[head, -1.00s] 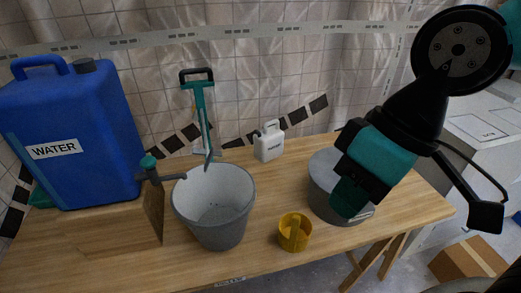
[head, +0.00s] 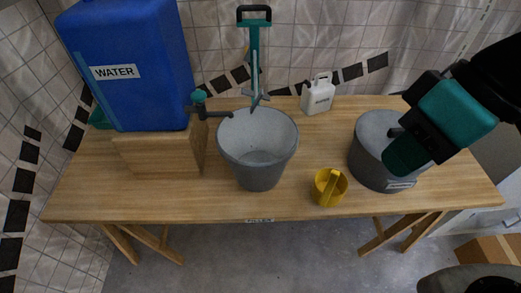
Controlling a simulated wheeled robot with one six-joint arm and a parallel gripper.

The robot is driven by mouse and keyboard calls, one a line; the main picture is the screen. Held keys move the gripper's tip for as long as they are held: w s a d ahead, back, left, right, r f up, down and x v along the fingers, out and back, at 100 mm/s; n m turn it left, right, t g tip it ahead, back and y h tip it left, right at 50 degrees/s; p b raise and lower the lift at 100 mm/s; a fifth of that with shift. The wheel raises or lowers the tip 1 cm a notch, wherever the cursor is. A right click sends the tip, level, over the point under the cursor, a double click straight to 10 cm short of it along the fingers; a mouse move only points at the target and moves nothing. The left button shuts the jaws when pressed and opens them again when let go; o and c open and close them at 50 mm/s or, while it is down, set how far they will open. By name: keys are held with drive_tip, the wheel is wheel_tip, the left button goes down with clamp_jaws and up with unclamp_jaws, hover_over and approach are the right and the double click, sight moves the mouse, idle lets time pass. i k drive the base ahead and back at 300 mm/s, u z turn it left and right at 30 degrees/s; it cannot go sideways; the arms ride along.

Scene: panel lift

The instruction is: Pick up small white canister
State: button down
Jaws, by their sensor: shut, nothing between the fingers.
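The small white canister (head: 319,97) stands upright at the back of the wooden table, close to the tiled wall.
A grey bucket (head: 240,165) stands mid-table, with a yellow cup (head: 329,190) to its right. A blue water container (head: 135,50) with a tap sits on a wooden block (head: 150,158) at left. A teal-handled tool (head: 254,60) is behind the bucket. Table (head: 300,150) is bare before the canister.

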sight(317, 96)
drive_tip(key=k, duration=0.65)
drive_tip(key=z, duration=0.5)
drive_tip(key=i, duration=1.05)
drive_tip(key=u, duration=0.65)
drive_tip(key=i, duration=0.3)
drive_tip(key=u, duration=0.4)
